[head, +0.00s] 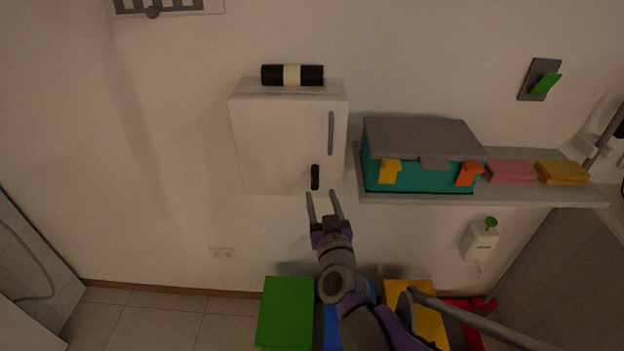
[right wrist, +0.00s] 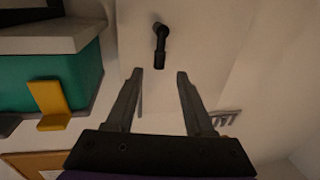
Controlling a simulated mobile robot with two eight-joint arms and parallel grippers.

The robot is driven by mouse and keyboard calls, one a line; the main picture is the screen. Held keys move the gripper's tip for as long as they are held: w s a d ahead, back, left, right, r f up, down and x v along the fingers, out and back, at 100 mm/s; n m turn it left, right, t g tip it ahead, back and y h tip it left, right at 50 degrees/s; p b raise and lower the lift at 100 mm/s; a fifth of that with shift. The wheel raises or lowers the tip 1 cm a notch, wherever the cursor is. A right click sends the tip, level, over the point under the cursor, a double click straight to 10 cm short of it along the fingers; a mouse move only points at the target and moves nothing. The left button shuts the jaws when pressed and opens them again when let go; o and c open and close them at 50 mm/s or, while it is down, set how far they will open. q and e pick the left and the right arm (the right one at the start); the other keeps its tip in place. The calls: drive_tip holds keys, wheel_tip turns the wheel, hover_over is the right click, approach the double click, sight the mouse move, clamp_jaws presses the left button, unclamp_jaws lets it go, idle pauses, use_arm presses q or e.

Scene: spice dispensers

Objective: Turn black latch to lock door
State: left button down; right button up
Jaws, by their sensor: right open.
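A white wall cabinet (head: 285,140) has a closed-looking door with a grey vertical handle (head: 331,133). The black latch (head: 315,177) is at the lower right of the door and stands upright. In the right wrist view the latch (right wrist: 160,46) lies just beyond the fingertips, roughly centred between them. My right gripper (head: 323,194) is open and empty, just below the latch and apart from it. In the right wrist view both fingers of the gripper (right wrist: 158,74) are spread with nothing between them. My left gripper is not in view.
A shelf (head: 400,198) right of the cabinet holds a teal box (head: 425,178) with a grey lid and orange clips, plus folded cloths (head: 512,171). A black-and-white roll (head: 292,75) lies on the cabinet. Coloured bins, including a green one (head: 287,310), stand below.

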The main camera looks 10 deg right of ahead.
sight(316, 176)
drive_tip(key=w, duration=0.6)
drive_tip(key=w+d, duration=0.1)
drive_tip(key=w, duration=0.2)
drive_tip(key=shift+w+p, duration=0.3)
drive_tip(key=shift+w, duration=0.1)
clamp_jaws()
